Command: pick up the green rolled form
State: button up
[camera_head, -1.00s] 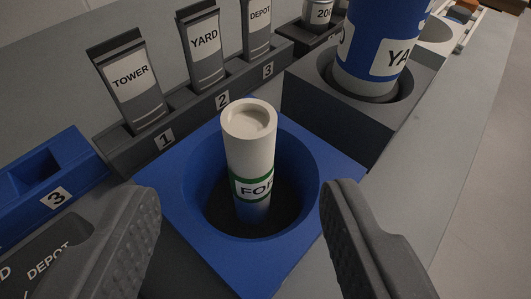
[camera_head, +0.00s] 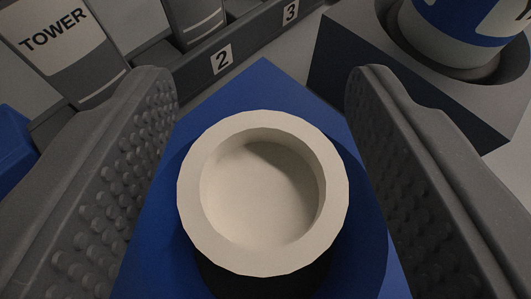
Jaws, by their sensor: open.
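The rolled form (camera_head: 196,190) stands upright in the round well of a blue holder (camera_head: 264,85). I see its pale, hollow top end almost from straight above; its side and any green band are hidden from this angle. My gripper (camera_head: 262,95) is open, with one studded finger to the left of the form and one to the right. Gaps show between both fingers and the form, so neither appears to touch it.
A grey rack with slots numbered 2 (camera_head: 221,59) and 3 stands behind, holding a grey TOWER packet (camera_head: 55,40). At the upper right, a large blue-and-white cylinder (camera_head: 455,40) sits in a dark grey holder (camera_head: 345,50). A blue block edge shows at far left.

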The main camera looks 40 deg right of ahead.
jog(key=shift+d, duration=0.1)
jog(key=c, duration=1.1)
jog(key=shift+o, duration=0.2)
